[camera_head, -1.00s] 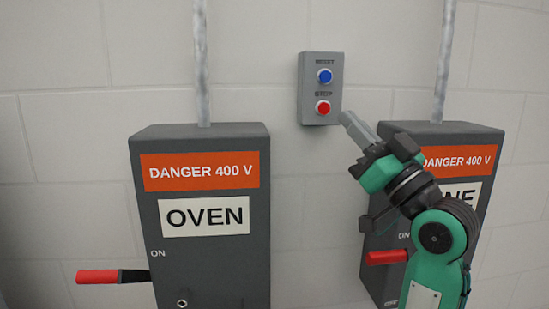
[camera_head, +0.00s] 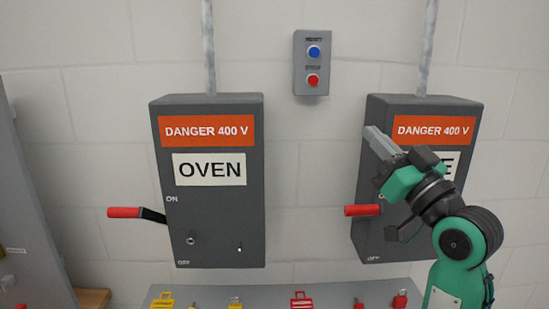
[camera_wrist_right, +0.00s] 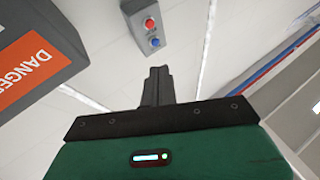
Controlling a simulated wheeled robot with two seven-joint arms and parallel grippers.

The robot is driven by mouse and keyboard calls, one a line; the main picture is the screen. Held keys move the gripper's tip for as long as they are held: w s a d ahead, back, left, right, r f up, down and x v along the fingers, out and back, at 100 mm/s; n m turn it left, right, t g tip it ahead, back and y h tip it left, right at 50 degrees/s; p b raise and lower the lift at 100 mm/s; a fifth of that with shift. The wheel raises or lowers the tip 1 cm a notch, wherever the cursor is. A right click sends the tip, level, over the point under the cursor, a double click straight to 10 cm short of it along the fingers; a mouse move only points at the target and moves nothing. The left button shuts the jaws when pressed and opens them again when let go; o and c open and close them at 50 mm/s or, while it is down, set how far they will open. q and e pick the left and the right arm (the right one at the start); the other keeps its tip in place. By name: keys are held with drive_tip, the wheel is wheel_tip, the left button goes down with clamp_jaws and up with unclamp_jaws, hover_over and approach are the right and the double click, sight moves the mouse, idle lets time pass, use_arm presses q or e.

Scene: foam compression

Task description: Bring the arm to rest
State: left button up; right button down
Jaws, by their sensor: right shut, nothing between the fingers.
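My right arm comes in from the lower right in the head view. Its gripper (camera_head: 380,143) is shut and empty, pointing up and left in front of the right-hand danger box (camera_head: 378,240). It covers part of that box's label. In the right wrist view the closed fingers (camera_wrist_right: 157,85) point toward the wall, with the button box (camera_wrist_right: 143,22) beyond them and apart from them. My left gripper is not in view.
The OVEN box (camera_head: 215,220) has a red lever (camera_head: 125,212) at its left. The right-hand box has a red lever (camera_head: 361,210) too. The button box (camera_head: 312,64) is on the wall above. Below is a grey surface (camera_head: 270,293) with several red and yellow padlocks and tags.

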drive_tip(key=s+d+f+m+g+h, duration=0.1)
drive_tip(key=s+f+g+h, duration=0.15)
drive_tip(key=f, duration=0.95)
drive_tip(key=s+f+m+g+h, duration=0.1)
drive_tip(key=f+g+h, duration=0.15)
drive_tip(key=f, duration=0.85)
drive_tip(key=s+d+f+m+g+h, duration=0.1)
drive_tip(key=f+g+h, duration=0.15)
drive_tip(key=f, duration=0.95)
drive_tip(key=s+d+f+g+h, duration=0.2)
drive_tip(key=s+f+g, duration=0.3)
drive_tip(key=s+f, duration=0.7)
drive_tip(key=s+d+f+g+h, duration=0.2)
drive_tip(key=s+f+g, duration=0.2)
drive_tip(key=s+f, duration=0.75)
wheel_tip(320, 180, down, 28)
drive_tip(key=s+g, duration=0.1)
drive_tip(key=s, duration=0.1)
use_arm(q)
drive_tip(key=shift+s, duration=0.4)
use_arm(e)
drive_tip(key=s+d+f+g, duration=0.1)
drive_tip(key=s+f, duration=0.8)
drive_tip(key=f, duration=0.1)
drive_tip(key=s+d+f, duration=0.2)
drive_tip(key=s+f, duration=0.8)
drive_tip(key=f, duration=0.1)
drive_tip(key=shift+d+g, duration=0.3)
drive_tip(key=shift+g, duration=0.05)
